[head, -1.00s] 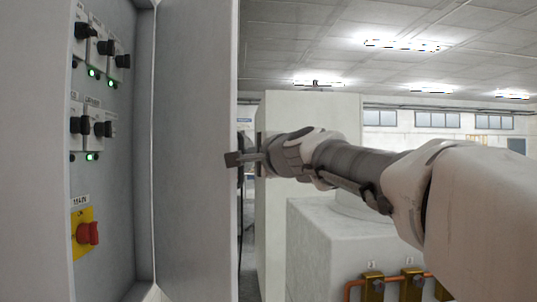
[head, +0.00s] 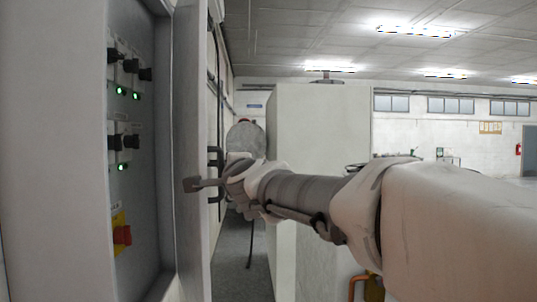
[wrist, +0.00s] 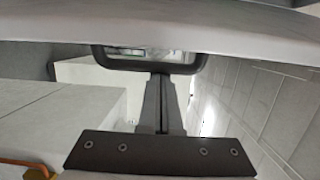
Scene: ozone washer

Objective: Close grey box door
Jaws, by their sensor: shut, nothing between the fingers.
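The grey box (head: 55,150) stands open at the left of the head view, with its switch panel (head: 138,190) showing inside. Its door (head: 188,80) stands swung out at the right of the opening, seen at a steep angle. The black door handle (head: 216,157) is on the door's outer side; it also shows as a dark loop in the wrist view (wrist: 150,66). My gripper (head: 191,185) is shut and empty, its tip overlapping the door's edge. In the wrist view my gripper's fingers (wrist: 161,85) reach up to the loop; I cannot tell whether they touch the door.
A tall pale cabinet (head: 318,130) stands behind my arm to the right. An orange pipe (head: 362,285) is low in front of it. A narrow strip of floor (head: 236,255) shows between the door and the cabinet. The far right of the hall looks open.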

